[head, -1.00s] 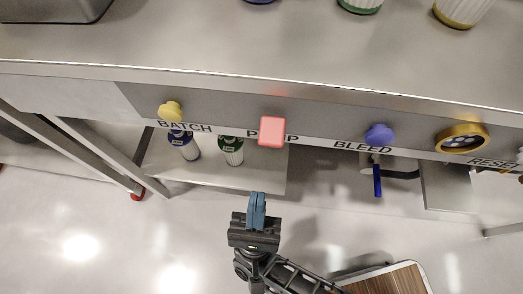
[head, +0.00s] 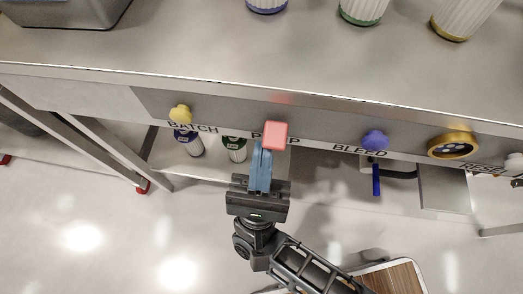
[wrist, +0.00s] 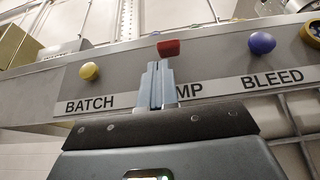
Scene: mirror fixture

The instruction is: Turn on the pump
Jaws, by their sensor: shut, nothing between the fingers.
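The pump control is a red square button (head: 275,135) on the grey panel, above the partly hidden PUMP label. It also shows in the wrist view (wrist: 168,48), just beyond my fingertips. My gripper (head: 262,148) is shut and empty, its blue fingers pointing at the panel. In the head view the fingertips are right by the button's lower left edge. In the wrist view (wrist: 156,66) the tips lie just below the button. I cannot tell whether they touch it.
A yellow knob (head: 181,113) marks BATCH on the left. A blue knob (head: 375,140) marks BLEED and a yellow-ringed control (head: 453,145) sits further right. Bottles (head: 235,148) stand on a shelf below. A wood-topped surface (head: 395,277) is at the lower right.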

